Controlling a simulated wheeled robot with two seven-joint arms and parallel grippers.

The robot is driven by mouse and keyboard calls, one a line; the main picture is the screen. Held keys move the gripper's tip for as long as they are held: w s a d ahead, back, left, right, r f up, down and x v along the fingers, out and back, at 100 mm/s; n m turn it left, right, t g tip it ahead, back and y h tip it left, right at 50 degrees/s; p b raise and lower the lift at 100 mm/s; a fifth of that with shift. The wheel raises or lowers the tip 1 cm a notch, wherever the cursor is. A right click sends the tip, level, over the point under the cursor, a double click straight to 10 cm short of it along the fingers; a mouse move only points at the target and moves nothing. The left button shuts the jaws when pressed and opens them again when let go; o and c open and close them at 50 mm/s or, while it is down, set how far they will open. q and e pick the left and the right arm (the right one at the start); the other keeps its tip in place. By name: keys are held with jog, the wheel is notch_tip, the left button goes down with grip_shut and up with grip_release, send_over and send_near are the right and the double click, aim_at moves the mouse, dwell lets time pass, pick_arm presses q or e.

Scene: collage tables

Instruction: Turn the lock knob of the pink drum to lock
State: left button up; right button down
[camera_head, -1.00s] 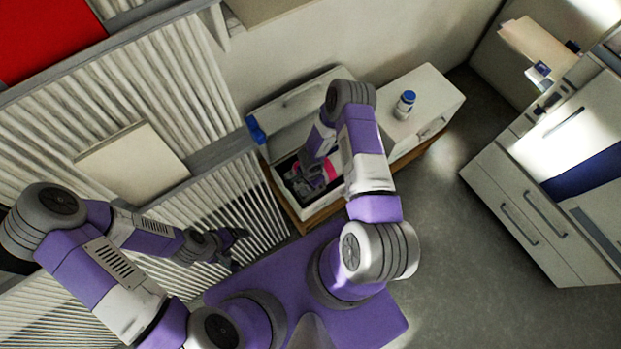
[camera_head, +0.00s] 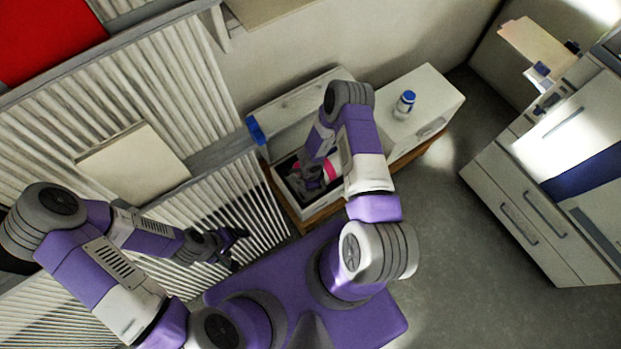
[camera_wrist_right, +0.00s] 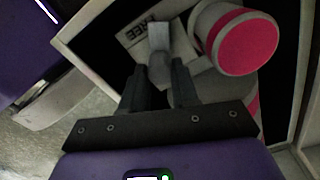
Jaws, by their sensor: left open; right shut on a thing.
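The pink drum (camera_head: 331,168) sits in an open box-like compartment of the white cabinet, mostly hidden by my right arm in the head view. In the right wrist view its round pink end (camera_wrist_right: 249,45) with a grey rim is at the upper right. The grey lock knob (camera_wrist_right: 159,40) stands beside a plate marked "FREE" (camera_wrist_right: 145,32). My right gripper (camera_wrist_right: 159,76) is shut on the knob, with its fingers on either side of the knob's base. My left gripper (camera_head: 238,248) is open and empty, at the lower left beside the ribbed panel.
The white cabinet's top (camera_head: 430,88) carries a blue-capped bottle (camera_head: 404,104). A blue item (camera_head: 256,130) is at the cabinet's left corner. A ribbed radiator-like panel (camera_head: 240,200) stands left of the cabinet. Grey floor (camera_head: 470,230) lies open to the right, before drawers (camera_head: 530,215).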

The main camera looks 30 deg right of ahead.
jog(key=m, duration=1.1)
jog(key=shift+m+p, duration=0.3)
jog(key=shift+m, duration=0.3)
jog(key=c, duration=0.8)
grip_release()
jog(key=shift+c, duration=0.2)
notch_tip(320, 180, up, 8)
jog(key=p, duration=0.3)
jog(key=shift+f, duration=0.15)
